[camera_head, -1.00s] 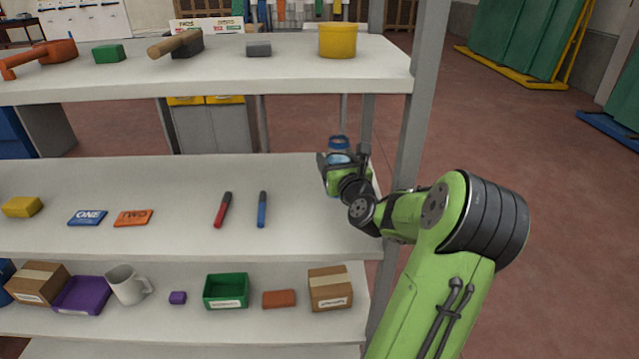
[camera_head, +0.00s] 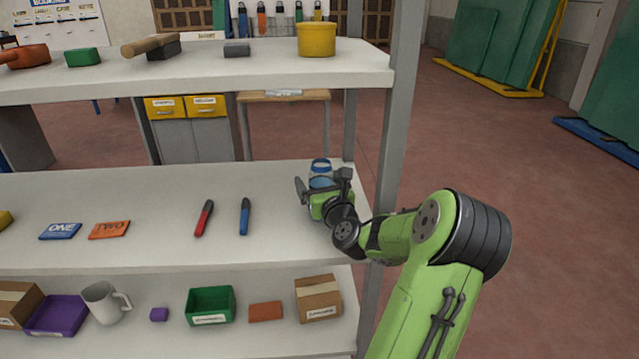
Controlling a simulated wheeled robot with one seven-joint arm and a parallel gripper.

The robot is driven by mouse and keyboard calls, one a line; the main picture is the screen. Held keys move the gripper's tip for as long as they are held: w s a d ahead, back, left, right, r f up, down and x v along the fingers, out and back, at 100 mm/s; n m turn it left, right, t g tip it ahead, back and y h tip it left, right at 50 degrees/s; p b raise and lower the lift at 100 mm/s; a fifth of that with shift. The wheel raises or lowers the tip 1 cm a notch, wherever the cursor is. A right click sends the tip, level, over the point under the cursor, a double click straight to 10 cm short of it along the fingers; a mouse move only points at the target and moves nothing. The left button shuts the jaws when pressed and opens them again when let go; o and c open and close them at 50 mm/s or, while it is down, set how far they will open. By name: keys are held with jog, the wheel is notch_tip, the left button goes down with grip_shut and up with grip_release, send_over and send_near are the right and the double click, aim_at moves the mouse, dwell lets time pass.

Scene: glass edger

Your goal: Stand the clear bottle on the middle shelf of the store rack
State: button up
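The clear bottle (camera_head: 320,170), with a blue cap and bluish body, stands upright at the right end of the rack's middle shelf (camera_head: 150,200). Its lower part is hidden by my gripper. My gripper (camera_head: 322,184) reaches in from the right at the bottle, with a finger on each side. The fingers look spread, with the left one apart from the bottle; contact on the right side cannot be told. The bottle's base on the shelf is not visible.
A red marker (camera_head: 204,218) and a blue marker (camera_head: 245,216) lie left of the bottle. The rack's right post (camera_head: 395,150) is close to my arm. The upper shelf (camera_head: 200,80) is above, holding a yellow tub (camera_head: 317,39). The lower shelf holds boxes, bins and a mug (camera_head: 104,302).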

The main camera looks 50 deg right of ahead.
jog(key=v, duration=0.7)
jog(key=shift+s+a+r, duration=0.1)
jog(key=shift+s+a, duration=0.1)
jog(key=shift+s, duration=0.05)
